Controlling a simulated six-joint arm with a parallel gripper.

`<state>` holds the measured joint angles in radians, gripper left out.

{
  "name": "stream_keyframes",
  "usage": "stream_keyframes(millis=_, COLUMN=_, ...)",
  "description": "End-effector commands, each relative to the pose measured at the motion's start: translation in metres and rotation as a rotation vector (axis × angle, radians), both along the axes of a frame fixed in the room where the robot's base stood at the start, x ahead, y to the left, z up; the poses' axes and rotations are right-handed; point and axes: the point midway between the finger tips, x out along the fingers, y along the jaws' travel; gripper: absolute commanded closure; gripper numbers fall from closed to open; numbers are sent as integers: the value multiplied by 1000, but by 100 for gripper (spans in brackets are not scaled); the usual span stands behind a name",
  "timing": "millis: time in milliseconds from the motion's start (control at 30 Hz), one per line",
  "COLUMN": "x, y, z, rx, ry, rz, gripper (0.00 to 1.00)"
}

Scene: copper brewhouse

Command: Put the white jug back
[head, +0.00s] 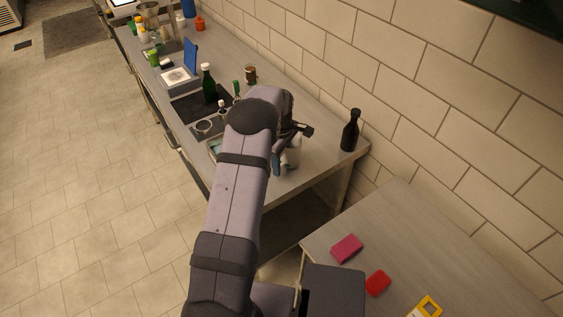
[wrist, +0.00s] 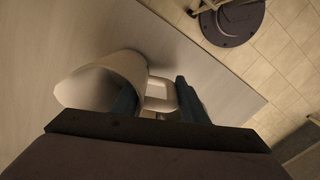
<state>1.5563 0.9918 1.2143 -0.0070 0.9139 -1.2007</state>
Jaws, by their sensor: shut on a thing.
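The white jug (wrist: 100,80) shows in the wrist view, with its wide open mouth toward the lower left and its handle (wrist: 162,95) on the right. My gripper (wrist: 158,100) is shut on the white jug, its dark fingers on either side near the handle. In the head view the jug (head: 292,155) is a small pale shape under my gripper (head: 282,155), above the near end of the long bench. My arm hides part of it. I cannot tell whether the jug touches the bench top.
A dark bottle (head: 350,132) stands to the right near the bench's end. A green bottle (head: 209,84), a brown jar (head: 251,75) and a scale (head: 178,78) stand farther back. A nearer table holds a pink block (head: 346,248) and a red block (head: 377,283).

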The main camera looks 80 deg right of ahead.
Motion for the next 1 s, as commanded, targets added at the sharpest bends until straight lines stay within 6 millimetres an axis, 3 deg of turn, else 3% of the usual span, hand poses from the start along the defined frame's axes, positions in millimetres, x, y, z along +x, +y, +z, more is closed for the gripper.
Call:
stream_keyframes(millis=500, x=0, y=-1, z=-12, rx=-2, ry=0, rz=0, gripper=95)
stream_keyframes(millis=533, x=0, y=0, z=-11, rx=-2, ry=0, rz=0, gripper=53)
stream_keyframes(millis=600, x=0, y=0, z=-11, rx=-2, ry=0, rz=0, gripper=41)
stream_keyframes(millis=1000, x=0, y=0, z=-6, rx=-2, ry=0, rz=0, gripper=41)
